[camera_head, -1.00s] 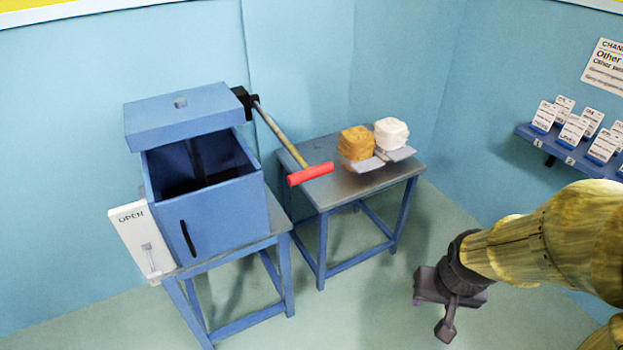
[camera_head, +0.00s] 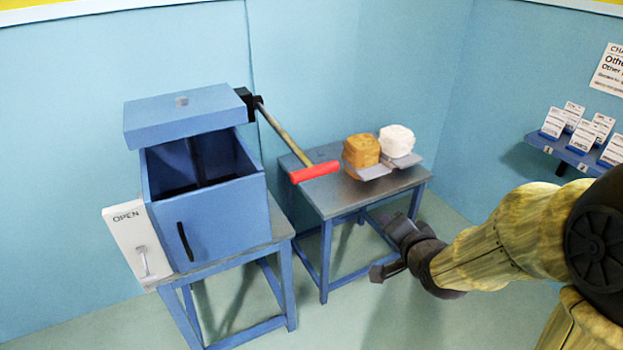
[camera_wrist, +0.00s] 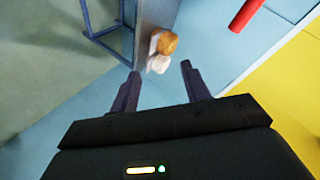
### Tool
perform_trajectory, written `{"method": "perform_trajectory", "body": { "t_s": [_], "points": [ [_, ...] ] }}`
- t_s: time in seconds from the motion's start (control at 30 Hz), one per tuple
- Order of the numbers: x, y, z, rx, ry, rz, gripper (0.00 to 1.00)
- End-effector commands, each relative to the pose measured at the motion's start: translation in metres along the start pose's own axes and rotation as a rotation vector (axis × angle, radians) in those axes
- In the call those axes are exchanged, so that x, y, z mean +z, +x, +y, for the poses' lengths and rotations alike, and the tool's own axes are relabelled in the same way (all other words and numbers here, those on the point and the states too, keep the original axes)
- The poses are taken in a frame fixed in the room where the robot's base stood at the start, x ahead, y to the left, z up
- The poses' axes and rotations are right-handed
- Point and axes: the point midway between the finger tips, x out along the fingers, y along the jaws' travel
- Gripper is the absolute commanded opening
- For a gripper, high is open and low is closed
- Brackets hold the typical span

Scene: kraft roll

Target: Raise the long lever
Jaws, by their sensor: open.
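The long lever (camera_head: 283,135) is a thin rod that runs from a black bracket beside the lid of a blue box down to a red crossbar grip (camera_head: 315,172). The red grip hangs over the left part of a small table. It also shows at the top of the wrist view (camera_wrist: 246,14). My gripper (camera_head: 387,249) is in front of and below the table's right side, to the right of the lever and apart from it. In the wrist view my gripper (camera_wrist: 160,72) has its two fingers spread with nothing between them.
The blue box (camera_head: 215,215) stands open on a blue stand, its lid (camera_head: 183,117) raised. A white "OPEN" panel (camera_head: 134,241) is at its left. Brown (camera_head: 361,150) and white (camera_head: 397,139) blocks sit on the small table (camera_head: 335,200). A shelf of cards (camera_head: 570,153) is on the right wall.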

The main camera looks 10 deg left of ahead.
Motion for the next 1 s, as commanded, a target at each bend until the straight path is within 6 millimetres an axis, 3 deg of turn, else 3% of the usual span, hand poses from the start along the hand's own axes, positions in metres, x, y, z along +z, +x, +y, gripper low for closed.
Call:
{"method": "perform_trajectory", "body": {
  "t_s": [0.13, 0.3, 0.4, 0.77, 1.0],
  "points": [
    [0.019, 0.016, -0.036, -0.241, 0.207, -0.018, 0.47],
    [0.036, 0.014, -0.075, -0.478, 0.430, -0.112, 0.47],
    [0.042, 0.010, -0.089, -0.550, 0.504, -0.158, 0.47],
    [0.042, 0.008, -0.094, -0.571, 0.528, -0.173, 0.47],
    [0.042, 0.022, -0.104, -0.571, 0.527, -0.173, 0.47]
  ]
}}
